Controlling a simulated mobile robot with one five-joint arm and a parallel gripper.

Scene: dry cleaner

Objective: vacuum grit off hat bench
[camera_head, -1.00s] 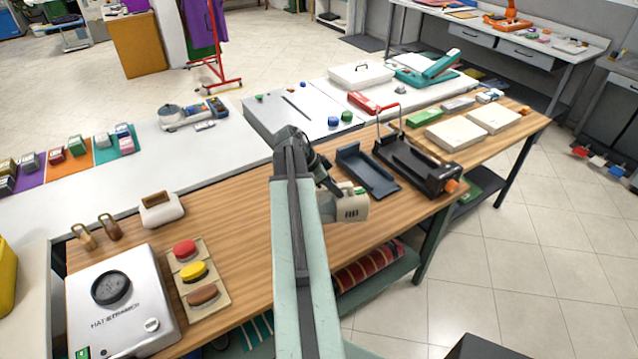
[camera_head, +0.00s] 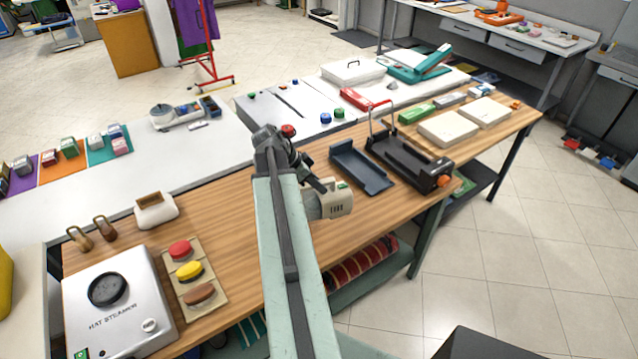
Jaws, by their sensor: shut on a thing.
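A beige handheld vacuum (camera_head: 334,202) with a vented body is in the grip of my gripper (camera_head: 314,184). It is over the middle of the wooden hat bench (camera_head: 240,226), and I cannot tell whether it touches the top. My arm hides the jaws in part and a strip of the bench. A dark blue-grey open tray (camera_head: 360,168) lies just right of the vacuum. No grit can be made out on the bench at this size.
A silver hat steamer (camera_head: 125,298), coloured pads (camera_head: 189,270) and a white block-shaped item (camera_head: 155,212) occupy the left end. A black press (camera_head: 408,160) with a raised handle and pale boxes (camera_head: 448,129) occupy the right. Bare wood lies left of my arm.

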